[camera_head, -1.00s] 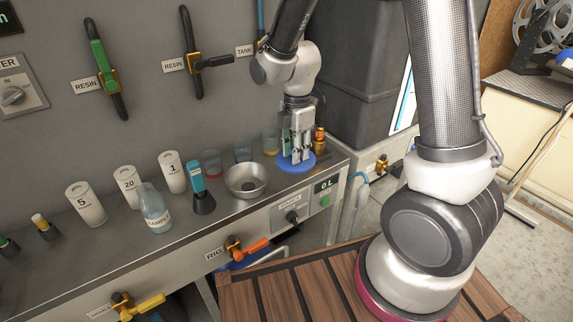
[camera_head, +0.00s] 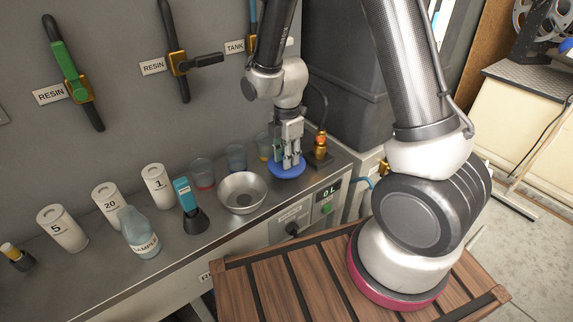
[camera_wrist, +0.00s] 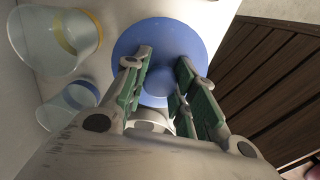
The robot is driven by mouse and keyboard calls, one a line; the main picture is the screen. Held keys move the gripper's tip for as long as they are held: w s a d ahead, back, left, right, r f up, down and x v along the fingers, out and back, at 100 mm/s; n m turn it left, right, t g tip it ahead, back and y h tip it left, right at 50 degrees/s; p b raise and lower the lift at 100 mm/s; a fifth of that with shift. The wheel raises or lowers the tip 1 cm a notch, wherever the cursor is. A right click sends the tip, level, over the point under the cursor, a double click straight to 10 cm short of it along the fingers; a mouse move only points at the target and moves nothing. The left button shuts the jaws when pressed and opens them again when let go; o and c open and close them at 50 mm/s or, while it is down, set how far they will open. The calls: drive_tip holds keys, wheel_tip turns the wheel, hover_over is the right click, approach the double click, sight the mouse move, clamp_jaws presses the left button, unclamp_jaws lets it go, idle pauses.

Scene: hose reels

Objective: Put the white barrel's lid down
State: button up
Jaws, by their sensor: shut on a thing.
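A round blue lid (camera_head: 284,172) is at the right end of the steel counter (camera_head: 150,268), right of the metal bowl. My gripper (camera_head: 288,158) points down over it. In the wrist view the lid (camera_wrist: 190,35) lies beyond the fingers, and my gripper (camera_wrist: 160,85) is shut on its raised middle grip. The fingers partly hide that grip. I cannot tell if the lid touches the counter or hangs just above it. I cannot make out a white barrel in either view.
Beside the lid stand a metal bowl (camera_head: 242,192), several clear cups (camera_head: 236,156) and a brass fitting (camera_head: 321,150). Left are white numbered cylinders (camera_head: 62,229) and a sample bottle (camera_head: 139,232). A grey wall is behind; a slatted wooden top (camera_head: 285,285) is in front.

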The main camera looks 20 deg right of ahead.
drive_tip(key=shift+f, duration=1.65)
drive_tip(key=shift+f, duration=0.15)
drive_tip(key=o, duration=1)
